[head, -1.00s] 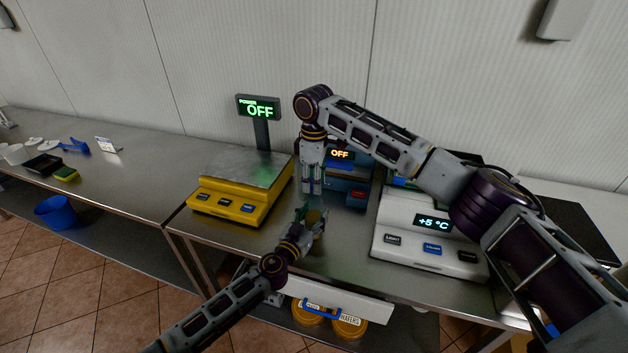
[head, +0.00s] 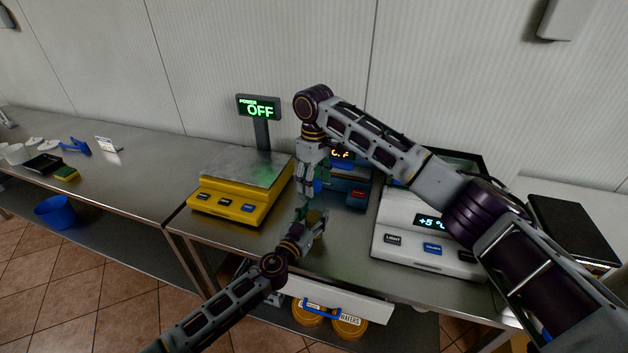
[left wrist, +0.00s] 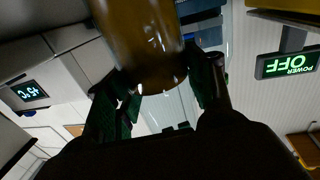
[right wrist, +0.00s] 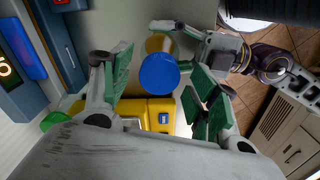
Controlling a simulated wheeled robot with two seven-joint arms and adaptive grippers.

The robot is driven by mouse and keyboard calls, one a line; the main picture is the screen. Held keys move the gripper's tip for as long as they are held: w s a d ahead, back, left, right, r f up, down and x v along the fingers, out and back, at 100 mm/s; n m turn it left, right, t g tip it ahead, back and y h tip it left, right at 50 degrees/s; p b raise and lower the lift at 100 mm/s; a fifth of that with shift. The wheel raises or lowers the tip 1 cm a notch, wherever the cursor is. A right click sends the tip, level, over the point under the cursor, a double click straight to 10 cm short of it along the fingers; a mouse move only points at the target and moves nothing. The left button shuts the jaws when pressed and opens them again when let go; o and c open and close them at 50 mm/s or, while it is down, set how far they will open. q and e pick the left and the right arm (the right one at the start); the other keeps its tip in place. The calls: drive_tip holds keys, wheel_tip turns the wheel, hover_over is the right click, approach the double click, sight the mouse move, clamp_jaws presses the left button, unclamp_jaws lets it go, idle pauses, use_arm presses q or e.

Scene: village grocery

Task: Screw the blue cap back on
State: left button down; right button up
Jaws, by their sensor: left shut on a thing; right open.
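My left gripper (head: 312,217) is shut on an amber jar (left wrist: 143,45), which fills the upper middle of the left wrist view. The blue cap (right wrist: 159,73) is a round disc between the fingers of my right gripper (right wrist: 160,88). The amber jar (right wrist: 159,43) shows behind the cap in the right wrist view; I cannot tell whether the two touch. My right gripper is open, with its fingers on either side of the cap. In the head view my right gripper (head: 309,190) points down just above my left, and its fingers hide much of that spot.
A yellow scale (head: 228,203) stands left of the grippers, a blue scale (head: 353,192) close behind them, and a white device (head: 400,224) reading +5 °C to the right. The steel counter (head: 225,236) has bare room at its front. A blue bucket (head: 56,211) is far left.

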drive_tip(key=shift+r, duration=0.1)
wheel_tip(320, 180, up, 12)
idle(0.9)
use_arm(q)
drive_tip(key=c, duration=0.5)
unclamp_jaws()
drive_tip(key=shift+s, duration=0.1)
drive_tip(key=shift+v, duration=5.85)
drive_tip(key=shift+a, duration=0.1)
drive_tip(key=shift+s, duration=0.15)
use_arm(e)
drive_tip(key=shift+f, duration=0.2)
